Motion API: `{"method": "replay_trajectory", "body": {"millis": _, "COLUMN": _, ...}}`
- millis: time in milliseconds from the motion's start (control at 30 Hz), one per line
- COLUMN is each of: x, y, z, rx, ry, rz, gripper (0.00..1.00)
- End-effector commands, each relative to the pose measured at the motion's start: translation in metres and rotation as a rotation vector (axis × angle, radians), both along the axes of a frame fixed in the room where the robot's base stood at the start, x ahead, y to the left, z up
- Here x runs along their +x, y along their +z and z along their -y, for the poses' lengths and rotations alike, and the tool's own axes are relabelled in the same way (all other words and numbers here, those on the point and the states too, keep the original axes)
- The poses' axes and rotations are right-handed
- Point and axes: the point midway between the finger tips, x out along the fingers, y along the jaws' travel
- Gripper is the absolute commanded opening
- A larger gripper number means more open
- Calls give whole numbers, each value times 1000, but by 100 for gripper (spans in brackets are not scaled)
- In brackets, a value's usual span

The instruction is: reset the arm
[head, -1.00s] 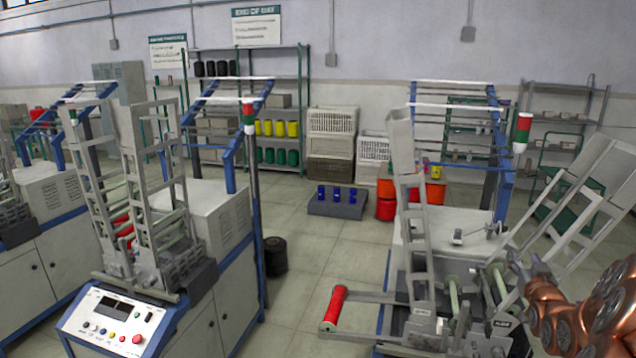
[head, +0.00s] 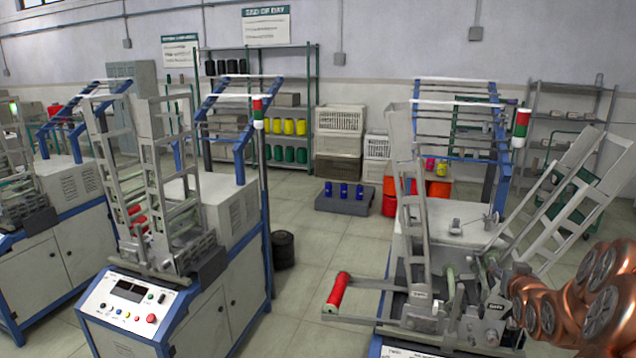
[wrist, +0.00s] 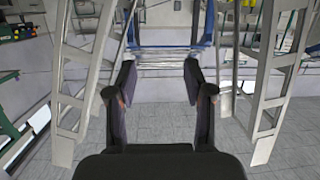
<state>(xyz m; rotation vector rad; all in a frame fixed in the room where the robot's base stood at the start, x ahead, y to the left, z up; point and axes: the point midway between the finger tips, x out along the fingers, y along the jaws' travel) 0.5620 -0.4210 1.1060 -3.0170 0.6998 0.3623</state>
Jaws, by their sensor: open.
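My gripper (wrist: 160,88) shows in the wrist view with its two dark fingers spread wide apart and nothing between them. It faces the grey ladder-like frames (wrist: 84,85) on both sides, the blue frame behind and the floor. In the head view my copper-coloured arm (head: 585,295) reaches in at the lower right, beside the right winding machine (head: 455,215). The gripper itself cannot be made out in the head view.
Another winding machine (head: 215,305) with a control panel stands at the left. A dark bin (head: 283,250), a grey block with blue bobbins (head: 345,203) and crates (head: 338,145) stand behind.

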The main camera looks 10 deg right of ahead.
Motion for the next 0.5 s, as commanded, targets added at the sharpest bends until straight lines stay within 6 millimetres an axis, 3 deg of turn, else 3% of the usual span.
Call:
{"method": "replay_trajectory", "body": {"millis": 267, "x": -1, "y": -29, "z": -85, "rx": 72, "ry": 59, "rz": -239, "gripper": 52}}
{"method": "replay_trajectory", "body": {"millis": 500, "x": -39, "y": -61, "z": -176, "rx": 153, "ry": 113, "rz": -510, "gripper": 52}}
